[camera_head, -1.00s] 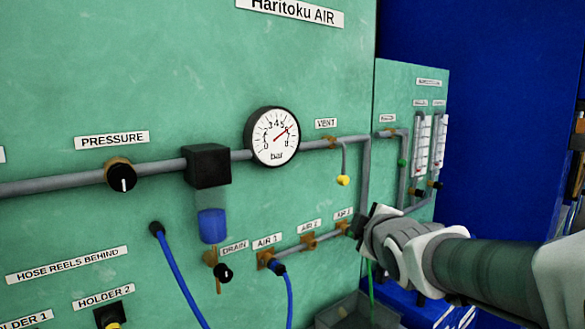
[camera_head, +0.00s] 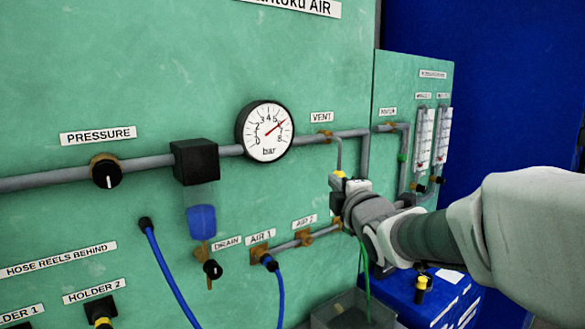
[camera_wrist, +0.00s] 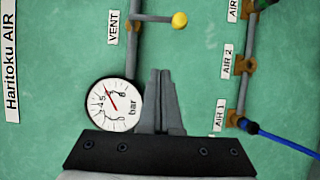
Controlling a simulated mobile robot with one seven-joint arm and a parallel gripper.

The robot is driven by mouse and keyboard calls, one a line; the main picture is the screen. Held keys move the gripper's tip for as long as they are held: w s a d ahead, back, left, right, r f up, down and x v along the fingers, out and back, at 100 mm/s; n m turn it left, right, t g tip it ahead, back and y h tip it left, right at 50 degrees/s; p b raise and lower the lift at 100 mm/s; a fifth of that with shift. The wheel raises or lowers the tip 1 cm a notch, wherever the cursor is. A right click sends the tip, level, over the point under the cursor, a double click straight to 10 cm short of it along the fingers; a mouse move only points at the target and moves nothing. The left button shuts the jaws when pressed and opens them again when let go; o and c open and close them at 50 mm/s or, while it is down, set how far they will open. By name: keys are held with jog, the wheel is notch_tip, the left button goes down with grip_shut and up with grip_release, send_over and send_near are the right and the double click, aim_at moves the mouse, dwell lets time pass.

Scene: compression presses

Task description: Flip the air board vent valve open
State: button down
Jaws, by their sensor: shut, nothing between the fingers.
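The vent valve (camera_head: 327,134) sits on the grey pipe under the VENT label (camera_head: 321,117) on the green air board. Its thin grey lever hangs down to a yellow knob (camera_head: 340,174). In the wrist view, which is turned sideways, the yellow knob (camera_wrist: 180,20) is at the top, ahead of the fingertips and a little to their right. My gripper (camera_wrist: 160,72) is shut and empty, with a visible gap to the knob in that view. In the head view my gripper (camera_head: 336,183) overlaps the knob's lower part; contact cannot be told there.
The pressure gauge (camera_head: 265,131) is left of the vent valve, close to my fingers in the wrist view. The AIR outlets (camera_head: 262,251) run along the lower pipe, one with a blue hose. A smaller green panel (camera_head: 410,72) with flow tubes stands right.

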aim_at(338, 169)
jog(key=w+d+p, duration=0.2)
jog(key=w+p, duration=0.2)
jog(key=w, duration=0.7)
jog(key=shift+d, duration=0.15)
jog(key=shift+w+d+f+b, duration=0.15)
jog(key=shift+f+b, duration=0.1)
jog(key=shift+b, duration=0.55)
jog(key=shift+n+b, duration=0.3)
jog(key=shift+b, duration=0.25)
